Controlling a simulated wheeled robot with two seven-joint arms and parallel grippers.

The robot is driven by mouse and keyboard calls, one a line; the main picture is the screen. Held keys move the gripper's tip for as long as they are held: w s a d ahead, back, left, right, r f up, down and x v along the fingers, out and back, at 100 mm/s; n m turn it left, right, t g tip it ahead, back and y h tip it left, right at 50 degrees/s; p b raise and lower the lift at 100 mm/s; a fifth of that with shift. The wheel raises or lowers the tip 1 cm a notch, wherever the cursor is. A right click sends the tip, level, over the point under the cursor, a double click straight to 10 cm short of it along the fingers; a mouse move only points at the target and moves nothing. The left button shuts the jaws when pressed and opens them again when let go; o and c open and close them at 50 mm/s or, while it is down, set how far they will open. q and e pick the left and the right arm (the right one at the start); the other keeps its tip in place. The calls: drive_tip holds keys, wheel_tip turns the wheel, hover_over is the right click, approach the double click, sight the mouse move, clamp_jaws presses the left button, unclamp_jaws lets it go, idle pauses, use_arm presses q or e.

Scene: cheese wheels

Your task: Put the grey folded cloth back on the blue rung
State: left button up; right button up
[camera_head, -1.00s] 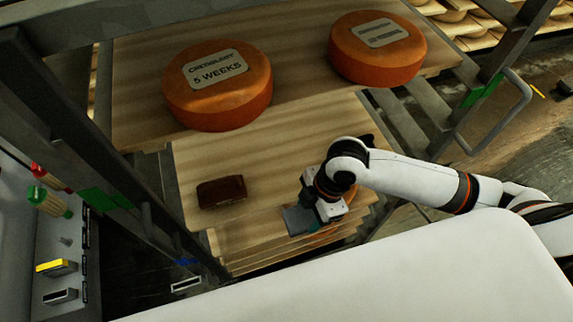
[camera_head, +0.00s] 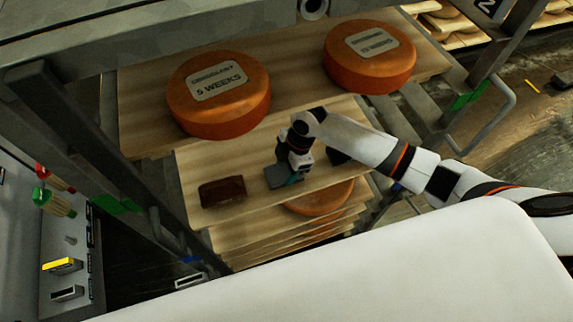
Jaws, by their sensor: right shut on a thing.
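My right gripper (camera_head: 292,174) is shut on the grey folded cloth (camera_head: 275,177). It holds the cloth over the wooden board just below the top cheese board, to the right of a brown block (camera_head: 222,191). I cannot tell whether the cloth touches that board. A small blue mark (camera_head: 188,260) shows low on the rack's left side; the rest of the blue rung is hidden or unclear. My left gripper is not in view.
Two orange cheese wheels with labels, one left (camera_head: 218,93) and one right (camera_head: 369,56), sit on the top board. Another wheel (camera_head: 319,198) lies lower, under the second board. A dark object (camera_head: 338,157) is beside my arm. Metal posts with green marks (camera_head: 117,205) flank the boards.

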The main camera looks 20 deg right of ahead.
sight(330, 155)
drive_tip(key=shift+f, duration=0.1)
drive_tip(key=o, duration=0.9)
drive_tip(key=shift+r, duration=0.3)
drive_tip(key=v, duration=0.2)
drive_tip(key=shift+d+r, duration=0.1)
drive_tip(key=shift+r, duration=0.25)
drive_tip(key=d+b, duration=0.1)
drive_tip(key=d, duration=0.4)
drive_tip(key=d+b, duration=0.2)
drive_tip(key=d, duration=0.3)
drive_tip(key=shift+w+d+f+b, duration=0.15)
drive_tip(key=shift+d+f+b, duration=0.05)
drive_tip(key=shift+d+b, duration=0.15)
drive_tip(key=shift+d+r, duration=0.15)
drive_tip(key=shift+d, duration=0.45)
